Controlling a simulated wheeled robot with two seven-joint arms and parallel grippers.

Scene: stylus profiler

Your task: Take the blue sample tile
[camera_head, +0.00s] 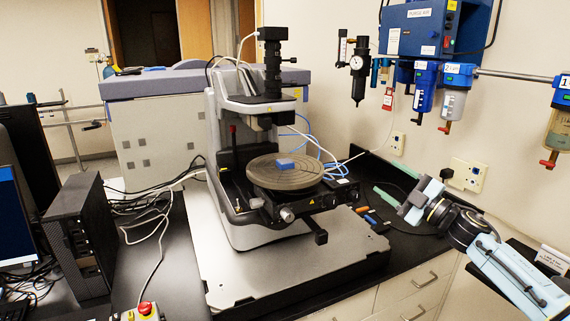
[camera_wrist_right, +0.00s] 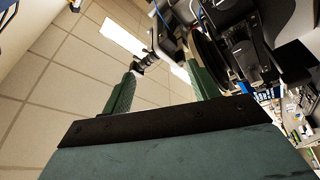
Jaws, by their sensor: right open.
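The blue sample tile (camera_head: 285,163) lies flat on the round stage (camera_head: 262,178) of the stylus profiler, under the measuring head (camera_head: 272,116). My right gripper (camera_head: 384,192) is to the right of the stage in the head view, apart from the tile, with its fingers pointing toward the profiler. In the right wrist view its two green fingers (camera_wrist_right: 163,70) stand apart with nothing held between them. I cannot make out the tile in the wrist view. My left gripper is not in view.
The profiler stands on a grey base plate (camera_head: 225,273) on a black bench. Small tools (camera_head: 372,218) lie right of the stage. Filters (camera_head: 425,88) and a blue purge box (camera_head: 412,38) hang on the wall above. A dark computer case (camera_head: 80,240) stands left.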

